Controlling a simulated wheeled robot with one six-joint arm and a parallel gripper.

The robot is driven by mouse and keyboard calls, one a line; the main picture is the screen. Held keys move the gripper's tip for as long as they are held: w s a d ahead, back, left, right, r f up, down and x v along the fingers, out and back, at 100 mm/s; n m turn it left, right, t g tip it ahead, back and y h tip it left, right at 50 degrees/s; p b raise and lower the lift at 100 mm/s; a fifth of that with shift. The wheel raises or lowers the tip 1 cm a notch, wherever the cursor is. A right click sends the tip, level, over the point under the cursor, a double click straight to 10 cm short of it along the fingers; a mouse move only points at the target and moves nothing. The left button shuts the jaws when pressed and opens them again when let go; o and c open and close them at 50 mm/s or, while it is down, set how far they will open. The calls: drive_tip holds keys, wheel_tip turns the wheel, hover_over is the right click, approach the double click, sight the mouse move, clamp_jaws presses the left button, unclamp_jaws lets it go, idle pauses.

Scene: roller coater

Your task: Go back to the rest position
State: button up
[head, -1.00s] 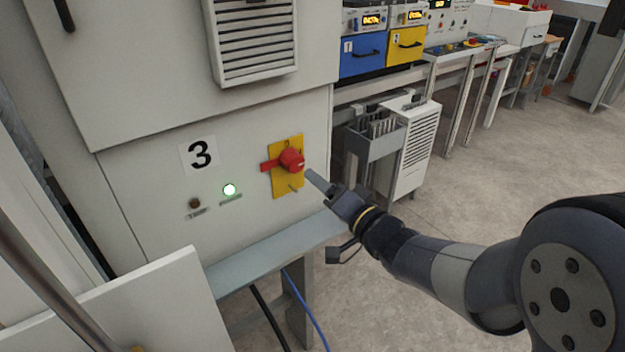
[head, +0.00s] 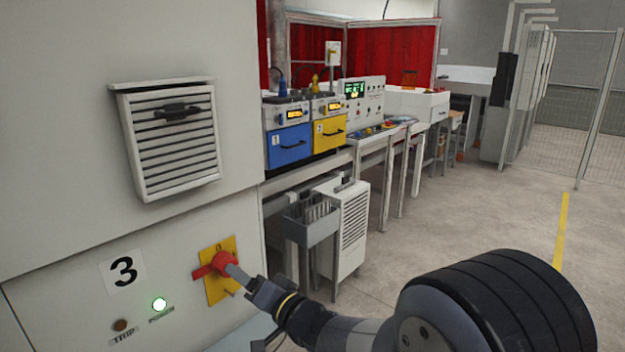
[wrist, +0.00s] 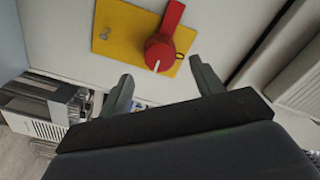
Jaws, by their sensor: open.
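My gripper (wrist: 162,88) is open and empty in the wrist view, its two fingers apart below a red rotary switch (wrist: 160,54). The switch sits on a yellow plate (wrist: 122,30) on the cabinet front. In the head view my gripper (head: 240,276) is close in front of the red switch (head: 224,262), overlapping it in the picture; I cannot tell there whether they touch. In the wrist view a gap shows between fingers and knob. My arm reaches in from the lower right.
Open floor (head: 480,215) lies to the right.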

drive_tip(key=p+x, duration=0.1)
drive_tip(key=x, duration=0.4)
drive_tip(key=shift+w+a, duration=0.15)
drive_tip(key=b+v, duration=0.3)
drive_tip(key=v, duration=0.8)
drive_tip(key=w+a+n+b, duration=0.5)
drive_tip(key=a+n, duration=0.3)
drive_tip(key=n, duration=1)
drive_tip(key=shift+w+a, duration=0.3)
drive_tip(key=shift+w, duration=0.6)
drive_tip(key=shift+d, duration=0.1)
